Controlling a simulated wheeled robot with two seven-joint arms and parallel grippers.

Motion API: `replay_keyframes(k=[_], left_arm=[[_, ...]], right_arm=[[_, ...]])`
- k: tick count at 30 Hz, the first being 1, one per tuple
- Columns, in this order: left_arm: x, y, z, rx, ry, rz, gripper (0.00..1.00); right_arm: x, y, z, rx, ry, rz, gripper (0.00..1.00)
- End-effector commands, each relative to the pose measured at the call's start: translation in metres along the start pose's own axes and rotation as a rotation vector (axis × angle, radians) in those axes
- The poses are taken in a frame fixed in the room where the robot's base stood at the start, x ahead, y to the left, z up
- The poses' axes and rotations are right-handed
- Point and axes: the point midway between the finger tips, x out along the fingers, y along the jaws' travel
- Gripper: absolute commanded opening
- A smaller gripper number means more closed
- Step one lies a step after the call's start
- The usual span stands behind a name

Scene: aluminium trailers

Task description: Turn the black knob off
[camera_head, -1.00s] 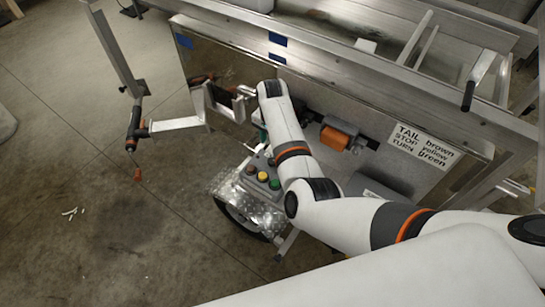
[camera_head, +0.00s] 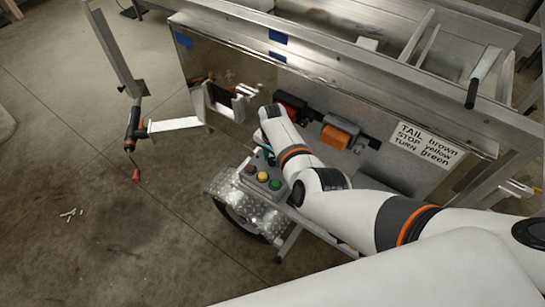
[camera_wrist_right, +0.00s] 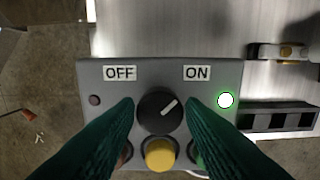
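The black knob (camera_wrist_right: 155,112) sits on a grey control box (camera_wrist_right: 108,74), which also shows in the head view (camera_head: 262,188). Its white mark points up and right, towards the ON label (camera_wrist_right: 197,73); the OFF label (camera_wrist_right: 120,73) is at the upper left. A round light (camera_wrist_right: 226,100) on the right glows with a green rim; a dark one (camera_wrist_right: 95,100) is on the left. My right gripper (camera_wrist_right: 162,103) is open, its green fingers on either side of the knob with small gaps showing. In the head view my arm hides the knob. My left gripper is not in view.
Red, yellow (camera_head: 262,177) and green buttons sit on the box's near side, below the knob in the wrist view. The box stands above a diamond-plate fender (camera_head: 230,190). An orange part (camera_head: 336,138) and a metal trailer panel (camera_head: 380,150) are close to my arm.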

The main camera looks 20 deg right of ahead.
Motion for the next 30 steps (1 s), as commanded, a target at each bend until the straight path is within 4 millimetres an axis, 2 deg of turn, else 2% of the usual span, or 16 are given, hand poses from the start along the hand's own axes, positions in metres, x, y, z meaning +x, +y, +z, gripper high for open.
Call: replay_keyframes(k=[1,5,17,30], left_arm=[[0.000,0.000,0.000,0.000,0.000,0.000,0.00],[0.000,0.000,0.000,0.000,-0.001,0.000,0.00],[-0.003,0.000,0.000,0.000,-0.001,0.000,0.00],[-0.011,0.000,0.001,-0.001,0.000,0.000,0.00]], right_arm=[[0.000,0.000,0.000,0.000,0.000,0.000,0.28],[0.000,0.000,0.000,0.000,0.000,0.000,0.07],[-0.001,0.000,0.000,-0.084,0.000,-0.002,0.07],[-0.001,0.000,0.001,-0.453,-0.001,-0.002,0.07]])
